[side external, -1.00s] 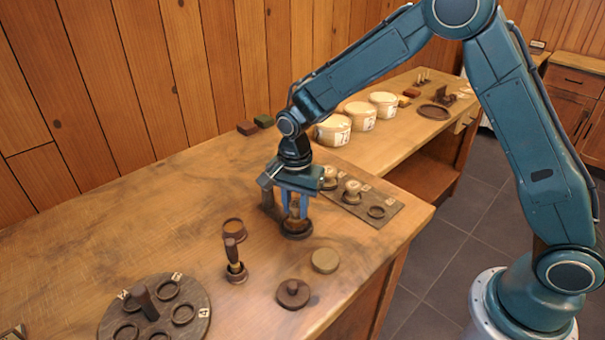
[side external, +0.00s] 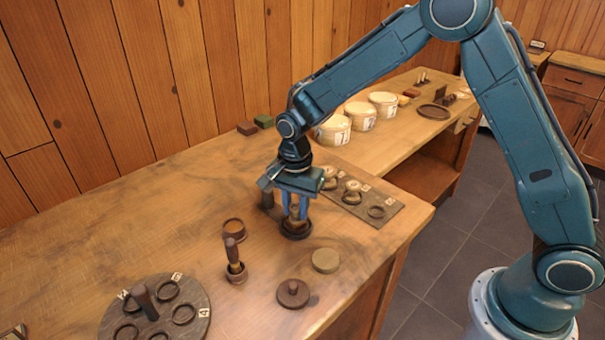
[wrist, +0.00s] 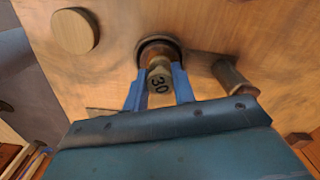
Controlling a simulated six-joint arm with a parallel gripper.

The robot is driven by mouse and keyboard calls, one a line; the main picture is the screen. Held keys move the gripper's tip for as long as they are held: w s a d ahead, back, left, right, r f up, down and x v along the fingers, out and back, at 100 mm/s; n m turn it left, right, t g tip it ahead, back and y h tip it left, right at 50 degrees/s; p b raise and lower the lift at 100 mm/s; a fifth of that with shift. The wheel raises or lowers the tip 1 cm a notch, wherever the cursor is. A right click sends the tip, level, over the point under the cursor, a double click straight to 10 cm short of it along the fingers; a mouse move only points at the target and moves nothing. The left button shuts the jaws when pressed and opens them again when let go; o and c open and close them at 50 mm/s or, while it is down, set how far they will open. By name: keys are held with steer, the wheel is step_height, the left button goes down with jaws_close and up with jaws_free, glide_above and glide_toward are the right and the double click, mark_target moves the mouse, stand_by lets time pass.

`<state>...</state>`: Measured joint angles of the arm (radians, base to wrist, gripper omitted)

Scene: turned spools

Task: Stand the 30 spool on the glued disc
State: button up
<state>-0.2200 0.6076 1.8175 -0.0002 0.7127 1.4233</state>
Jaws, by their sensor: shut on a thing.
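The 30 spool (wrist: 160,80), tan with a dark "30" on its end, is between the blue fingers of my gripper (wrist: 158,92), which is shut on it. In the side view my gripper (side external: 294,208) is low over the table with the spool upright in it. A dark round piece (side external: 297,235) is directly below the spool; it also shows in the wrist view (wrist: 172,46). I cannot tell whether the spool touches it. A pale flat disc (side external: 325,260) and a dark knobbed disc (side external: 293,294) lie nearer the front edge. No glue is clearly visible.
A dark post (side external: 267,198) stands close left of my gripper. A board with rings and spools (side external: 392,216) lies right behind it.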

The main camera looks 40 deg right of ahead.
steer(key=shift+f, duration=0.1)
stand_by(0.6)
steer(key=o, duration=1)
steer(key=shift+r, duration=4.25)
